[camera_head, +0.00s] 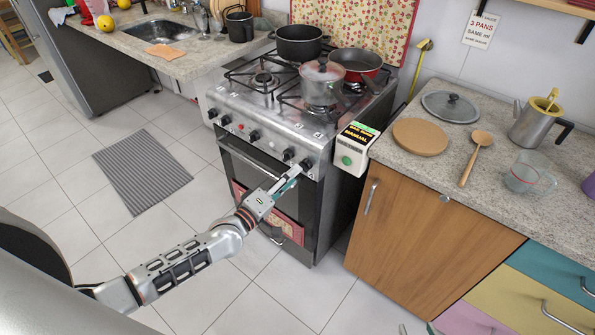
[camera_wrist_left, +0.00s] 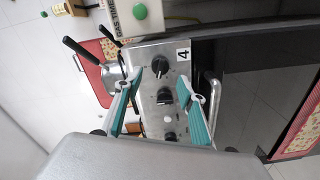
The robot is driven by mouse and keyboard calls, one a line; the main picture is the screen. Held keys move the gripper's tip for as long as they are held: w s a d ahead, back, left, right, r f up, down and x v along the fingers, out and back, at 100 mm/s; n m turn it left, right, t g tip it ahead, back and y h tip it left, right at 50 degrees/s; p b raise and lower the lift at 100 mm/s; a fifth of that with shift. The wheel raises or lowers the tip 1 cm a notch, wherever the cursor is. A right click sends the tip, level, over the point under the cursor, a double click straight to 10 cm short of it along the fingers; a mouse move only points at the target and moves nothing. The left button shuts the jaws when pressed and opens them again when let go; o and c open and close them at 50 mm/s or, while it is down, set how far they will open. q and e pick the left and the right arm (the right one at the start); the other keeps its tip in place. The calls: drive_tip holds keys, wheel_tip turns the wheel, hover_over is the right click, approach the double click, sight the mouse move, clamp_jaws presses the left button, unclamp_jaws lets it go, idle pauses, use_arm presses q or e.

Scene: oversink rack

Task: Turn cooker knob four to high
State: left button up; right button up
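The cooker (camera_head: 262,112) has a row of black knobs on its steel front panel. Knob four (camera_head: 305,164) is at the right end. In the left wrist view knob four (camera_wrist_left: 160,65) is beside a "4" label (camera_wrist_left: 183,54); its exact setting is too small to read. My left gripper (camera_head: 290,180) is in front of the panel's right end, near knob four. In the left wrist view its teal fingers (camera_wrist_left: 160,84) are spread apart, with the knobs visible between them and nothing held. Small tips at the head view's bottom edge may be my right gripper (camera_head: 416,328).
Pots (camera_head: 298,42) and a lidded glass pot (camera_head: 322,84) stand on the hob. A gas timer box (camera_head: 354,148) is right of the knobs. An oven handle (camera_head: 248,158) runs below the panel. The floor (camera_head: 95,235) in front is mostly clear.

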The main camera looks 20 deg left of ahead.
use_arm(q)
drive_tip(key=v, duration=0.7)
drive_tip(key=shift+s+a, duration=0.15)
drive_tip(key=shift+s, duration=0.15)
drive_tip(key=shift+r, duration=0.1)
